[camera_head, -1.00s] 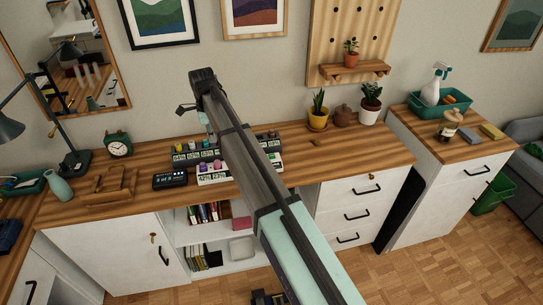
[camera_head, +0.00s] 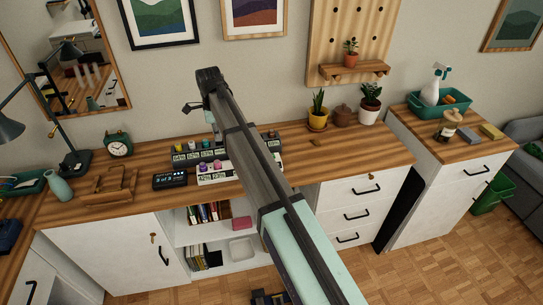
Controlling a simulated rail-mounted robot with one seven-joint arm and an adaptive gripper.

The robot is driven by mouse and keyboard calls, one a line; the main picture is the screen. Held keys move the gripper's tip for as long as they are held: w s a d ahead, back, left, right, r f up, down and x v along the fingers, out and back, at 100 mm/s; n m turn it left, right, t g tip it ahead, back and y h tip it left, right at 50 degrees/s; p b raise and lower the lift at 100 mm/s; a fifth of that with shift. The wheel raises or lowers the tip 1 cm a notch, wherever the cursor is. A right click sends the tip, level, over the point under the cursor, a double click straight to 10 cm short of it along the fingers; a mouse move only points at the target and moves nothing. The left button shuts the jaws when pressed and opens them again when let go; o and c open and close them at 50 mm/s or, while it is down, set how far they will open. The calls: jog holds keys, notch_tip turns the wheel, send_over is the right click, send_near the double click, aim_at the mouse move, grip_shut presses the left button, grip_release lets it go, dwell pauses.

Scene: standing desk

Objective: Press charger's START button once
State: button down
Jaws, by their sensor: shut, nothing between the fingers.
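A small black box with a lit display (camera_head: 170,180) lies on the wooden desk, left of two racks. It may be the charger; I cannot read a START label or make out a single button. The dark back rack (camera_head: 184,160) and the white front rack (camera_head: 208,179) hold several small coloured items, and my arm covers their right middle part. My gripper (camera_head: 212,128) hangs from the arm's far end, above the back rack. It is small and partly hidden by my arm, shut with nothing in it. It appears apart from the black box.
A wooden stand (camera_head: 110,186), a green clock (camera_head: 118,145) and a desk lamp (camera_head: 70,160) stand to the left. Potted plants (camera_head: 318,115) and a brown pot (camera_head: 342,117) stand at the back right. The desk's right front is clear.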

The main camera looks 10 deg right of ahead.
jog(key=s+d+f+n+t+y+p, duration=0.15)
jog(key=d+n, duration=0.25)
jog(key=d, duration=0.6)
jog(key=s+d+f+n+t+y+p, duration=0.1)
jog(key=d+f+n+t+y, duration=0.15)
jog(key=d, duration=0.85)
jog(key=shift+w+a+r+n+t+y, duration=0.15)
jog(key=shift+w+r+n+t+y, duration=0.25)
jog(key=shift+n, duration=1.6)
jog(key=shift+w+a+r+n+t+y, duration=0.15)
jog(key=shift+w+r+n+t, duration=0.4)
jog(key=shift+n, duration=1.4)
jog(key=shift+w+a+r+n+t+y, duration=0.1)
jog(key=shift+w+r+n+t+y, duration=0.4)
jog(key=shift+n, duration=1.5)
jog(key=shift+s+f, duration=0.1)
jog(key=shift+s, duration=0.05)
notch_tip(320, 180, down, 7)
jog(key=b, duration=0.3)
jog(key=shift+f, duration=0.1)
jog(key=shift+f+b, duration=0.6)
jog(key=shift+f, duration=0.1)
jog(key=shift+f, duration=0.1)
